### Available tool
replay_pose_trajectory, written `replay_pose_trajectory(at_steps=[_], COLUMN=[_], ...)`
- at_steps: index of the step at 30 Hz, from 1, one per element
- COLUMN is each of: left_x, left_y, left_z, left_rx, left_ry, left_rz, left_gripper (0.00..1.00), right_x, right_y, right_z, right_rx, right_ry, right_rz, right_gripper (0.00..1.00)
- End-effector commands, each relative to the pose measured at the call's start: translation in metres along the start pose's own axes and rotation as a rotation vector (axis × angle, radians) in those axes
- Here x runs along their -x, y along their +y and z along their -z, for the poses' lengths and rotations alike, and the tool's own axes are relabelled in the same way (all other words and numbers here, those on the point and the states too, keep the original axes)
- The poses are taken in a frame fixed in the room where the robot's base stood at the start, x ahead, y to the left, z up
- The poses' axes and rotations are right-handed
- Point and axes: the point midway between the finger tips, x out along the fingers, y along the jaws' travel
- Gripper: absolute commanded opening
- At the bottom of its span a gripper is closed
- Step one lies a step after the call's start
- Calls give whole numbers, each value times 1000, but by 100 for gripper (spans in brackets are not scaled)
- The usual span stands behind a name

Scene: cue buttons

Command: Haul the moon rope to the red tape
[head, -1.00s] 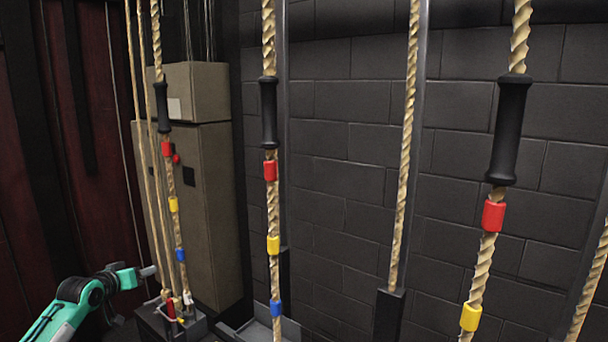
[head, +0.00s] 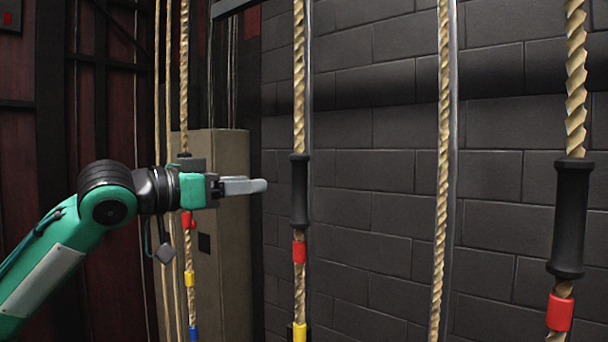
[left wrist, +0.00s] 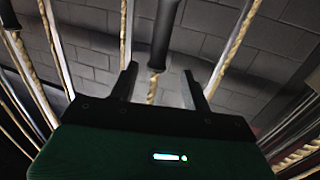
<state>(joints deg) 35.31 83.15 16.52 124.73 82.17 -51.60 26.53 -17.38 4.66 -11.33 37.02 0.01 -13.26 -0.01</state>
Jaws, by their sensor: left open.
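Three ropes with black handles show in the head view: a left one (head: 184,80), a middle one with its handle (head: 299,190), and a right one with its handle (head: 571,218). No moon mark shows, so I cannot tell which is the moon rope. Red tape is below each handle: left (head: 187,220), middle (head: 299,252), right (head: 560,312). My left gripper (head: 264,186) is open and empty, left of the middle handle at about its height. In the left wrist view, a black handle (left wrist: 166,35) appears between and beyond the open fingers (left wrist: 160,70).
A plain rope (head: 442,180) hangs between the middle and right handled ropes. A beige cabinet (head: 225,270) stands behind the left ropes. Yellow tape (head: 299,332) is on the middle rope below the red. A dark block wall (head: 380,240) is behind everything.

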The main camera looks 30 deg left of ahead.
Motion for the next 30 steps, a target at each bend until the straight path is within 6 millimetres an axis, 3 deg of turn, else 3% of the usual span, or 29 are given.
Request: replay_pose_trajectory(at_steps=[1, 6, 17, 30], left_x=[-7, -26, -65, -113], left_y=[0, 0, 1, 0], left_z=[6, 6, 7, 3], left_rx=[-1, 0, 1, 2], left_ry=[-4, -1, 2, 2], left_rz=[0, -1, -4, -2], left_gripper=[48, 48, 48, 48], right_x=[11, 29, 70, 96], right_y=[1, 2, 2, -2], right_z=[-1, -11, -2, 2], right_rx=[0, 2, 3, 1], right_ry=[-3, -20, -10, -9], right_rz=[-1, -1, 0, 4], right_gripper=[36, 36, 36, 36])
